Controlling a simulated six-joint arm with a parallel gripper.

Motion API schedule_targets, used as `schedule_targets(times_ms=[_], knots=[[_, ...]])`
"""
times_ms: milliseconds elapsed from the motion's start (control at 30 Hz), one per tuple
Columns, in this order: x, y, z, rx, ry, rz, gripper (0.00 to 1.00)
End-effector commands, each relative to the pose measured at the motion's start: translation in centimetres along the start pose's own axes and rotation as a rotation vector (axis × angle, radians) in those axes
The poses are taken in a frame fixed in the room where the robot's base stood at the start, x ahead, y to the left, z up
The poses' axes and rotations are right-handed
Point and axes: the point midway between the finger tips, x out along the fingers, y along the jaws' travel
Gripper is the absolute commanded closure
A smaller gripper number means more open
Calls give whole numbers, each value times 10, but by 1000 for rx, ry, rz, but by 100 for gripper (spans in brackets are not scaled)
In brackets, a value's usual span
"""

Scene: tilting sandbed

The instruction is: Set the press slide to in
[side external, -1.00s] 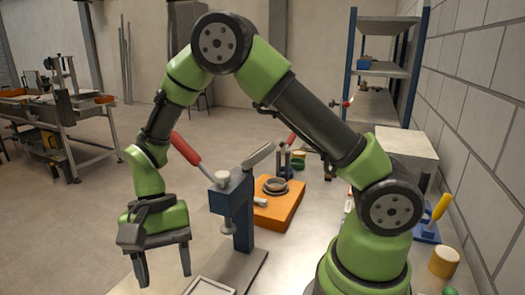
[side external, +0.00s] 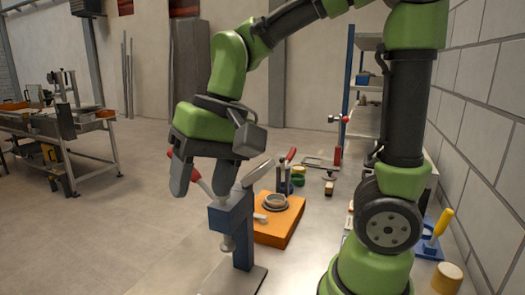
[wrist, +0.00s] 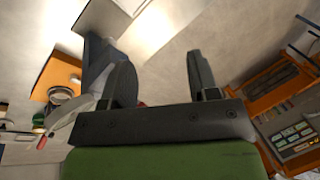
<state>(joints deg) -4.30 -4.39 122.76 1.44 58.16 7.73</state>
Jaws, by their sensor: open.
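The press (side external: 243,212) is a blue column with a grey ram (side external: 227,243) under its head and a flat grey bar rising from its top. A red-handled lever (side external: 196,176) slants up to the left from the press head. My gripper (side external: 204,184) is open and points down at the lever, above and left of the press head. Its left finger hides part of the red handle. I cannot tell whether they touch. In the wrist view, the open fingers (wrist: 161,80) have a bit of red between them near the palm, and the blue press column (wrist: 96,58) stands left of them.
An orange block (side external: 281,225) with a round grey part stands right behind the press. The floor left of the press looks clear.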

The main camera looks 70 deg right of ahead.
Motion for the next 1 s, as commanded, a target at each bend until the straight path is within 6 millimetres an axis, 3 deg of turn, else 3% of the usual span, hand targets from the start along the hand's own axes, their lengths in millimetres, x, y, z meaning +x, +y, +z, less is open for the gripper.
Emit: schedule_targets(times_ms=[200,500,1000], knots=[[-27,14,14,-77,114,-37,45],[-51,33,36,-175,262,-67,45],[-60,46,48,-235,352,-74,45]])
